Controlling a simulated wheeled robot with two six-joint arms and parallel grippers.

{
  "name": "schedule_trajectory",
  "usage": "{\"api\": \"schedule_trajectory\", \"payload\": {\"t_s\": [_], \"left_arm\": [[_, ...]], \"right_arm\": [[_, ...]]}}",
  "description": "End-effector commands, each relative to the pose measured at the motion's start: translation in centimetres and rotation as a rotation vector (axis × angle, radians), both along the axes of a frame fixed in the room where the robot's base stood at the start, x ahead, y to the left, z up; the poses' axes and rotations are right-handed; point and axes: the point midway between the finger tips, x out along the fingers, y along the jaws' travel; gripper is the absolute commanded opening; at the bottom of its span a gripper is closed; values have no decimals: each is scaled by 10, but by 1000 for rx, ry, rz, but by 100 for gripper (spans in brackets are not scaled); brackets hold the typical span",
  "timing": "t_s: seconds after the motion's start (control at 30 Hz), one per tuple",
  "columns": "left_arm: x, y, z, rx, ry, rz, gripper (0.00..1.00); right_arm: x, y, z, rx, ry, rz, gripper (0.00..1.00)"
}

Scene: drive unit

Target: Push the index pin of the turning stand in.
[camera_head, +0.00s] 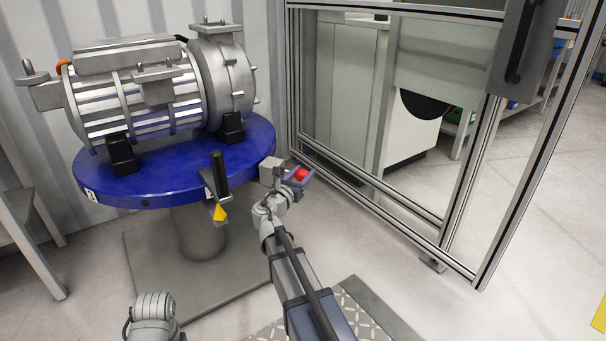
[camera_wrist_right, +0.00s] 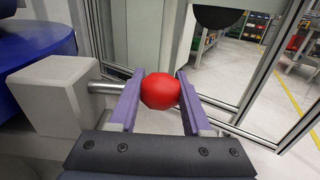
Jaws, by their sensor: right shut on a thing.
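The index pin has a red ball knob (camera_wrist_right: 160,91) on a bare steel rod (camera_wrist_right: 104,87). The rod comes out of a grey block (camera_wrist_right: 52,95) beside the blue round table (camera_head: 135,194) of the turning stand. A length of rod shows between block and knob. My right gripper (camera_head: 300,175) is shut on the red knob, with one purple finger on each side of it in the right wrist view. The knob also shows in the head view (camera_head: 302,174). My left gripper is not in view; only a part of my left arm shows at the bottom left.
A grey ribbed motor (camera_head: 140,95) sits on the blue table. A black-handled lever (camera_head: 218,175) with a yellow tip (camera_head: 220,212) stands at the table's front edge. A metal-framed clear guard (camera_head: 400,195) stands close to the right of my right gripper. Open floor lies at the right.

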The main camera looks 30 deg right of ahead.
Motion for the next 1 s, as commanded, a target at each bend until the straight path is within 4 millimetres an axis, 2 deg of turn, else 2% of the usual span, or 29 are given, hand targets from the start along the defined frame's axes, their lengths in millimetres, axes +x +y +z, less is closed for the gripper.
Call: {"api": "schedule_trajectory", "payload": {"t_s": [0.23,0.47,0.73,0.77,1.0], "left_arm": [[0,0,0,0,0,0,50],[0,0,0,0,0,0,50],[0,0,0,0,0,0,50],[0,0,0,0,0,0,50],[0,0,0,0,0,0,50]], "right_arm": [[3,1,0,0,0,1,0],[29,18,0,0,0,3,0],[30,21,0,-1,0,6,0],[31,21,0,-1,0,6,51],[30,21,0,-1,0,5,78]]}}
